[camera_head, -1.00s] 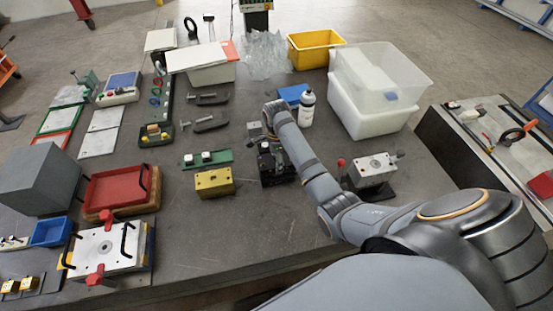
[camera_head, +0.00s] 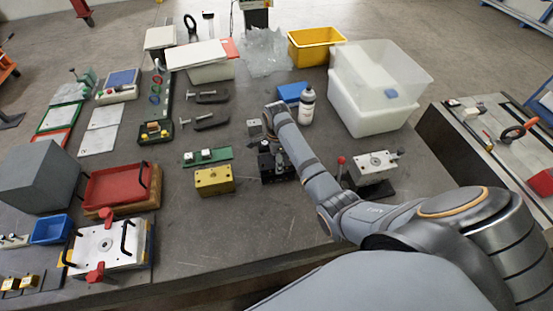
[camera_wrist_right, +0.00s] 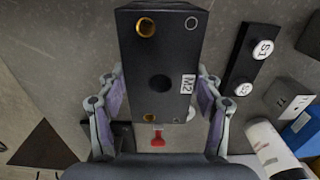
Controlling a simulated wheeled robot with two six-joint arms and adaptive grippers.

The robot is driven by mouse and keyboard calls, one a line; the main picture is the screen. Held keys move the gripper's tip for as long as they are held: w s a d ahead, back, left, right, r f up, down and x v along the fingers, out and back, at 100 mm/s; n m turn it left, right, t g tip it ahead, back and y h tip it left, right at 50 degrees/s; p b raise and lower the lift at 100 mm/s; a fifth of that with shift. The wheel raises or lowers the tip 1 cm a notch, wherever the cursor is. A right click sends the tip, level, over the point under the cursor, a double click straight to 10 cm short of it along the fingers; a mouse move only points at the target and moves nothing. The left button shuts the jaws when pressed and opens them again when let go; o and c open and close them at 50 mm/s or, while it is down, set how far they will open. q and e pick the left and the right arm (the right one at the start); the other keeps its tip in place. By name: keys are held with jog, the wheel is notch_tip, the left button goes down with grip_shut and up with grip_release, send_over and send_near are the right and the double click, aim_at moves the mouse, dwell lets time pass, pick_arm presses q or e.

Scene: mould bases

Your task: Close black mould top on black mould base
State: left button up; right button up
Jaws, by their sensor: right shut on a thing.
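A black mould block (camera_wrist_right: 160,55) marked M2, with brass bushings and a dark central hole, fills the middle of the right wrist view. My right gripper (camera_wrist_right: 160,98) is shut on it, with one finger on each side. In the head view black mould parts (camera_head: 272,168) show beneath my right wrist. The right gripper's fingers are mostly hidden there by the arm. I cannot tell the mould top from the base there, nor whether they touch. My left gripper is not in view.
A yellow block (camera_head: 214,181) and a green plate (camera_head: 207,156) lie left of the black parts. A metal fixture with a red knob (camera_head: 372,168) stands to the right, and a white bottle (camera_head: 307,106) behind. The table in front is clear.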

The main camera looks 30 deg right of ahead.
jog(key=shift+f, duration=0.5)
dwell(0.3)
jog(key=o, duration=1.9)
jog(key=shift+c, duration=0.2)
jog(key=shift+o, duration=0.2)
jog(key=shift+s, duration=0.1)
notch_tip(320, 180, up, 7)
jog(key=shift+r, duration=0.2)
